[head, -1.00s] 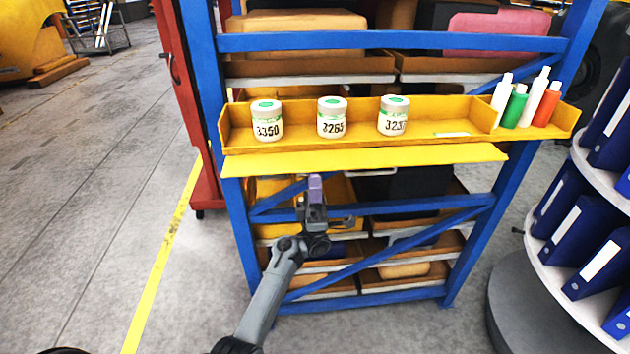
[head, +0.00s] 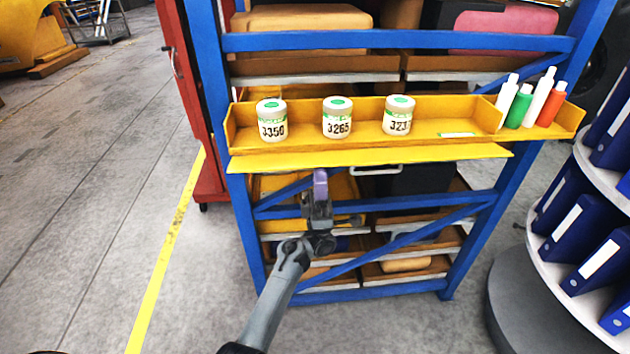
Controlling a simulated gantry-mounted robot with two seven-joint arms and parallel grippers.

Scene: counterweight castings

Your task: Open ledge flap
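The yellow ledge (head: 350,138) runs across the blue rack in the head view. Its flap (head: 370,156) is a long yellow panel along the front edge, below the jars. A pale bar handle (head: 376,170) shows just under the flap's lower edge, near its middle. My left gripper (head: 320,185), with a purple fingertip, points up just below the flap, left of the handle and apart from it. It looks empty, but its fingers are seen nearly edge-on, so its opening is unclear. My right gripper is not in view.
Three labelled jars (head: 337,118) stand on the ledge, and several bottles (head: 520,107) stand at its right end. Blue crossbars (head: 400,240) and lower bins lie behind my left arm. A round shelf of blue binders (head: 565,205) stands at right.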

